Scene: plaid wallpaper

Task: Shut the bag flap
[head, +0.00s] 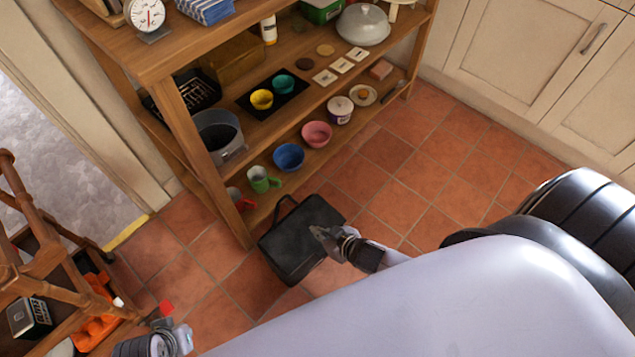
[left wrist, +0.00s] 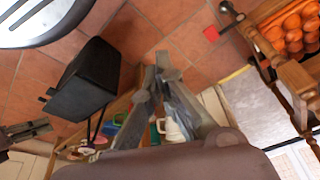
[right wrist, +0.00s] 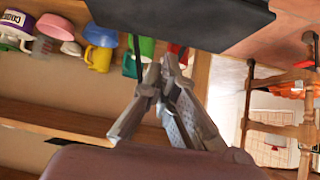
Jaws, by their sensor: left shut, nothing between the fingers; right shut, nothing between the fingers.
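A black bag (head: 290,262) with a loop handle (head: 284,206) stands on the tiled floor before the shelf unit. It also shows in the left wrist view (left wrist: 88,78), and a broad dark panel of it fills the top of the right wrist view (right wrist: 180,18). Which part is the flap, and how far open it is, I cannot tell. My right gripper (head: 318,232) is shut and empty, over or close beside the bag's right part; contact is unclear. My left gripper (head: 160,320) is shut and empty at the lower left, apart from the bag.
A wooden shelf unit (head: 181,110) with bowls, mugs and a grey bucket (head: 218,135) stands just behind the bag. A wooden cart (head: 38,262) with an orange net of fruit (head: 95,318) is at the left. Cream cupboards (head: 520,60) stand at the right. Tiled floor is clear right of the bag.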

